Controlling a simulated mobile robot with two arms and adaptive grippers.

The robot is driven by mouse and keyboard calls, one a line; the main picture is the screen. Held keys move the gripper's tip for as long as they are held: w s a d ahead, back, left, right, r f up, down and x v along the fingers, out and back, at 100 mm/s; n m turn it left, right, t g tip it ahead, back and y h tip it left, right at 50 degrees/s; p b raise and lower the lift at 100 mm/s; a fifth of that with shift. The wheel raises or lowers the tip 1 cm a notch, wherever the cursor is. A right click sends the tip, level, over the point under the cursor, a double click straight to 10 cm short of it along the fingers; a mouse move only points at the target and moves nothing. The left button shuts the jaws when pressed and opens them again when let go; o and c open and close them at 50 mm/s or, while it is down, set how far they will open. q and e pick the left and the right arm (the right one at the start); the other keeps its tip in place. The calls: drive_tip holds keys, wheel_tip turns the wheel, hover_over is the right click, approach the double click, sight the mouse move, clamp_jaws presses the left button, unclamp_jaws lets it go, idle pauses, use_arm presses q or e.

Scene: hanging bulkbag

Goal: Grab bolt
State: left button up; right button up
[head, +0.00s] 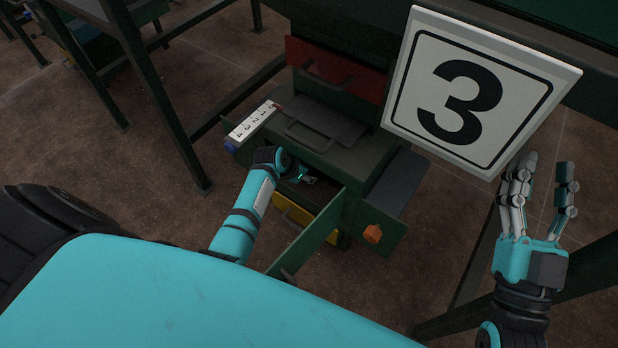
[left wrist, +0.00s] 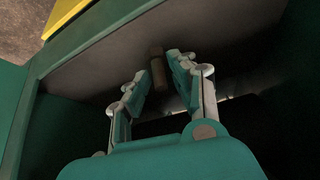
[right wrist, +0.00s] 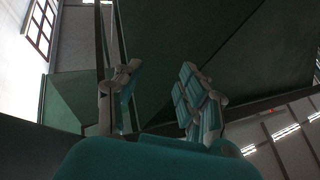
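A small brownish bolt-like piece (left wrist: 158,68) stands in the dim compartment in the left wrist view. My left gripper (left wrist: 158,84) is open, with its fingers on either side of the piece near the tips. The piece looks close to the right-hand finger; I cannot tell whether they touch. In the head view my left gripper (head: 307,179) reaches into the open compartment of the green cabinet (head: 345,160), and the piece cannot be made out there. My right gripper (head: 545,175) is open and empty, raised at the right, well away from the cabinet.
A large sign with a 3 (head: 465,95) hangs at the upper right. The open green door (head: 310,235) stands beside my left forearm. A red drawer (head: 335,70) is above, a yellow drawer (head: 295,212) below, and an orange knob (head: 373,234) at the right.

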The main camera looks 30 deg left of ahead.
use_arm(q)
clamp_jaws()
